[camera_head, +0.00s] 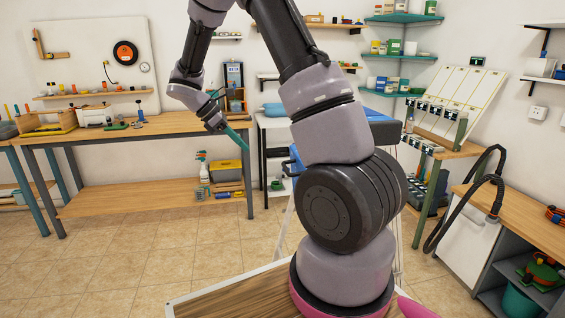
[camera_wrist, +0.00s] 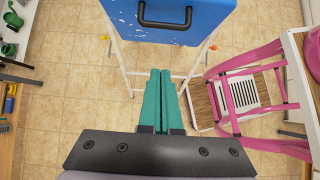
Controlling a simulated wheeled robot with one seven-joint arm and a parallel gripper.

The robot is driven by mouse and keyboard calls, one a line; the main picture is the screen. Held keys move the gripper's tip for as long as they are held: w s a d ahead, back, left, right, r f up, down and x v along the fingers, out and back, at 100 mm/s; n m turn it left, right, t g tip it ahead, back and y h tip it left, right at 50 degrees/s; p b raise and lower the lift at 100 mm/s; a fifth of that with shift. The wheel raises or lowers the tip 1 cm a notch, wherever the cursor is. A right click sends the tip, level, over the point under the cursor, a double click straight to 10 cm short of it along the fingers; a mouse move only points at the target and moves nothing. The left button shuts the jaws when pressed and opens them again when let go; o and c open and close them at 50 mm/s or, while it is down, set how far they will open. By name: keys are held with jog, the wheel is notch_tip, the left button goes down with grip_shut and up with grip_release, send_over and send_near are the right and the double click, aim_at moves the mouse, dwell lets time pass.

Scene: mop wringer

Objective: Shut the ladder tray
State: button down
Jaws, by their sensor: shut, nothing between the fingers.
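The ladder tray (camera_wrist: 172,30) is a blue, paint-flecked panel with a black handle (camera_wrist: 165,22) at the top of the wrist view. White ladder legs (camera_wrist: 118,50) run down from it. In the head view my arm hides most of the ladder. A blue part (camera_head: 297,160) shows left of the arm and another (camera_head: 382,128) behind it. My gripper (camera_wrist: 161,72) has teal fingers pressed together with nothing between them. Its tips point toward the tray's handle edge and appear apart from it. It also shows in the head view (camera_head: 246,148), left of the ladder.
A wooden workbench (camera_head: 140,130) with a lower shelf is at the left in the head view. A black hose (camera_head: 440,225) hangs at the right. Tiled floor is clear at the left.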

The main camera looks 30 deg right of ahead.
jog(key=s+d+f, duration=0.3)
jog(key=d+f, duration=0.5)
jog(key=d, duration=0.2)
jog(key=shift+r, duration=0.1)
jog(key=d, duration=0.2)
jog(key=s+d+r+y, duration=0.1)
jog(key=d, duration=0.2)
jog(key=s+d+r+y, duration=0.1)
jog(key=d, duration=0.2)
jog(key=shift+s+d+t, duration=0.1)
jog(key=shift+s+t, duration=0.1)
jog(key=shift+t, duration=0.2)
